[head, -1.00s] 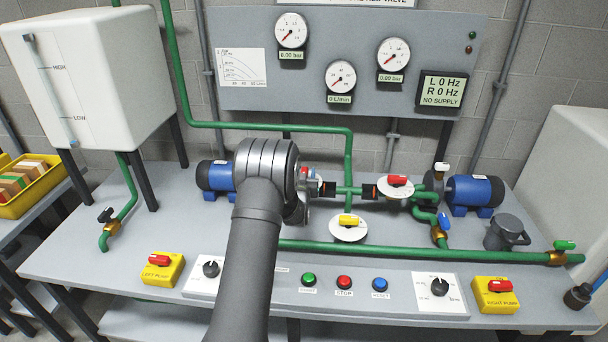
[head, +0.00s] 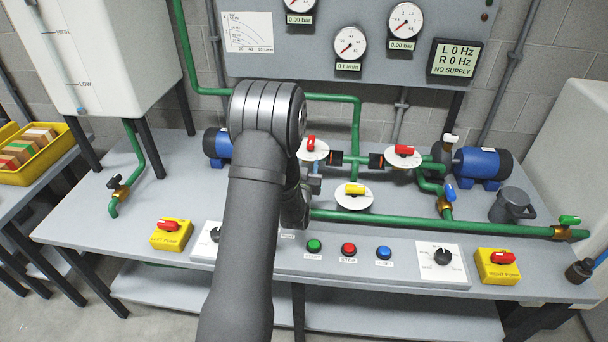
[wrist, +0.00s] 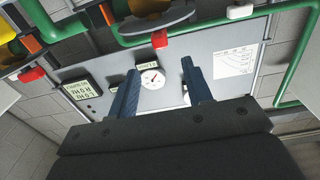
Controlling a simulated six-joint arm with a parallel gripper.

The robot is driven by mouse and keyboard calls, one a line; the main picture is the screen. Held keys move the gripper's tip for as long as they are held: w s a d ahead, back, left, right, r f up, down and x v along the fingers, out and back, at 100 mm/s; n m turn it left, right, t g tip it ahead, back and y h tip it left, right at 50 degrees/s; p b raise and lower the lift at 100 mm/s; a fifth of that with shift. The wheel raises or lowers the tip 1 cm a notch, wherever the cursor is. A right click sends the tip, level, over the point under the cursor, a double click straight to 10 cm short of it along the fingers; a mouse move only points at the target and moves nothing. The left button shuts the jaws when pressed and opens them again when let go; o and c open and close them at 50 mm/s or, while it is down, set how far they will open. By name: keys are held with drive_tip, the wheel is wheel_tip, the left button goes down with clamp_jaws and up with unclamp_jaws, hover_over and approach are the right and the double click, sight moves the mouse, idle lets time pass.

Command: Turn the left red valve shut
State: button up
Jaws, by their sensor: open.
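The left red valve (head: 311,143) has a red handle over a round white plate, just right of my arm in the head view. Its handle points roughly front to back in the picture. In the wrist view, which is upside down, a red handle (wrist: 160,40) below a round plate shows just beyond my fingertips; it appears to be the same valve. My gripper (wrist: 159,67) is open and empty, its two blue fingers apart. No contact with the handle shows. In the head view my arm hides most of the gripper.
The right red valve (head: 404,150) has its handle crosswise. A yellow valve (head: 354,190) sits in front, between them. Green pipes (head: 440,226) cross the bench. The left pump switch (head: 171,234) and several buttons line the front. The gauge panel (head: 380,70) stands behind.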

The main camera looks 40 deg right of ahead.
drive_tip(key=shift+v, duration=2.1)
drive_tip(key=shift+w+d, duration=0.1)
drive_tip(key=x, duration=1.7)
drive_tip(key=shift+w+f, duration=0.1)
drive_tip(key=shift+w+d, duration=0.1)
drive_tip(key=shift+d, duration=0.05)
drive_tip(key=shift+s+n+t+y, duration=0.2)
drive_tip(key=shift+n+t+y, duration=0.2)
drive_tip(key=shift+y, duration=0.1)
drive_tip(key=shift+s, duration=0.1)
drive_tip(key=v, duration=1.7)
drive_tip(key=n+t+y, duration=0.2)
approach(311, 148)
drive_tip(key=w, duration=0.1)
drive_tip(key=w+r, duration=0.1)
drive_tip(key=w, duration=0.1)
drive_tip(key=shift+d+r, duration=0.25)
drive_tip(key=shift+d, duration=0.15)
